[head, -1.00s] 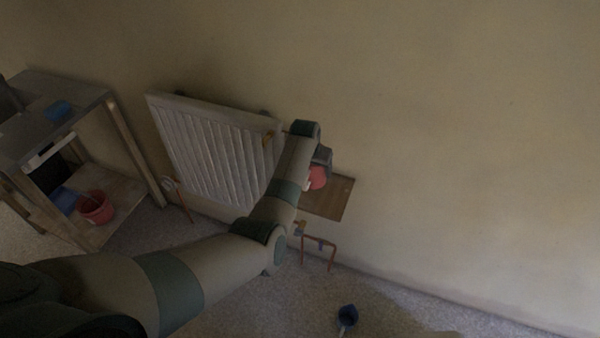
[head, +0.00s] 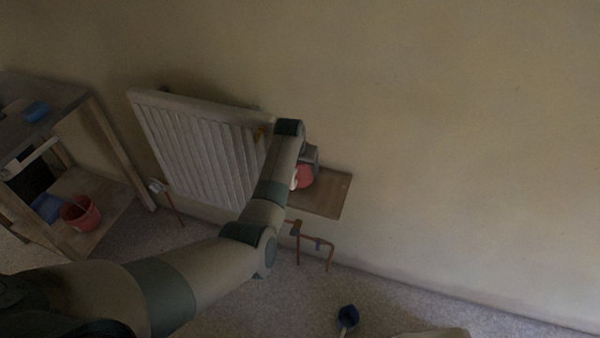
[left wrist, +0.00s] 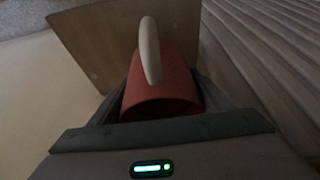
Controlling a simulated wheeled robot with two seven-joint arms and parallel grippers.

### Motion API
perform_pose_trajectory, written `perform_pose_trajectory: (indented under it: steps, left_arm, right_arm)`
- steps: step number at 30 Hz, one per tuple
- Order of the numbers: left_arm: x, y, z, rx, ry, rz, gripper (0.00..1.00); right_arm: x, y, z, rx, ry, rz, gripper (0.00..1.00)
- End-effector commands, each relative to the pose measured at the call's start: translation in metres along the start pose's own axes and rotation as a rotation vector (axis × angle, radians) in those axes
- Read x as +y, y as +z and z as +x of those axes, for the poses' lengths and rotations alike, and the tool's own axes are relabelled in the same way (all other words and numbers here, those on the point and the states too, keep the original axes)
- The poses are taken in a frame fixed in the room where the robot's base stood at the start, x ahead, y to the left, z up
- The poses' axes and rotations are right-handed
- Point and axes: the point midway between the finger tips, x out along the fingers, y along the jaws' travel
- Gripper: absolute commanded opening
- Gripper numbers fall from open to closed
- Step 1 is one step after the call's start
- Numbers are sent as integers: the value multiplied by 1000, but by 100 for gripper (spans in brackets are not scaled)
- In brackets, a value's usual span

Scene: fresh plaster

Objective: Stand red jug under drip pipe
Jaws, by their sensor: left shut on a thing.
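The red jug (head: 304,178) is in my left gripper (head: 310,162) near the brown board (head: 335,197) at the wall, right of the radiator. In the left wrist view the red jug (left wrist: 165,85) sits between the fingers (left wrist: 162,105), its pale handle toward the camera. The gripper is shut on it. My forearm hides part of the jug and board in the head view. I cannot tell whether the jug touches the board. My right gripper is not in view.
The white radiator (head: 190,145) stands close left of the jug. Copper pipes (head: 329,254) rise from the floor below the board. A wooden shelf unit (head: 100,200) at left holds a red bucket (head: 80,212). The right wall is bare.

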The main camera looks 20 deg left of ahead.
Motion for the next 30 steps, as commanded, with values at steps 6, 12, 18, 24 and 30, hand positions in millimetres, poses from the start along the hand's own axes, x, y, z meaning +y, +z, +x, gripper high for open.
perform_pose_trajectory:
  steps: [6, 12, 18, 24, 30]
  left_arm:
    - [2, 11, 18, 1, 0, 0, 47]
    - [2, 10, 17, 1, 0, 1, 47]
    - [2, 11, 18, 1, 0, 1, 47]
    - [2, 13, 22, 0, 1, 1, 79]
    - [2, 13, 22, 0, 1, 1, 91]
  right_arm:
    - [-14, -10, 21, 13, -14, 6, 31]
    - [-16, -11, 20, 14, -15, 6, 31]
    - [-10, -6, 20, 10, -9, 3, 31]
    - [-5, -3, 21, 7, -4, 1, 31]
    - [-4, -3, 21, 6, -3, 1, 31]
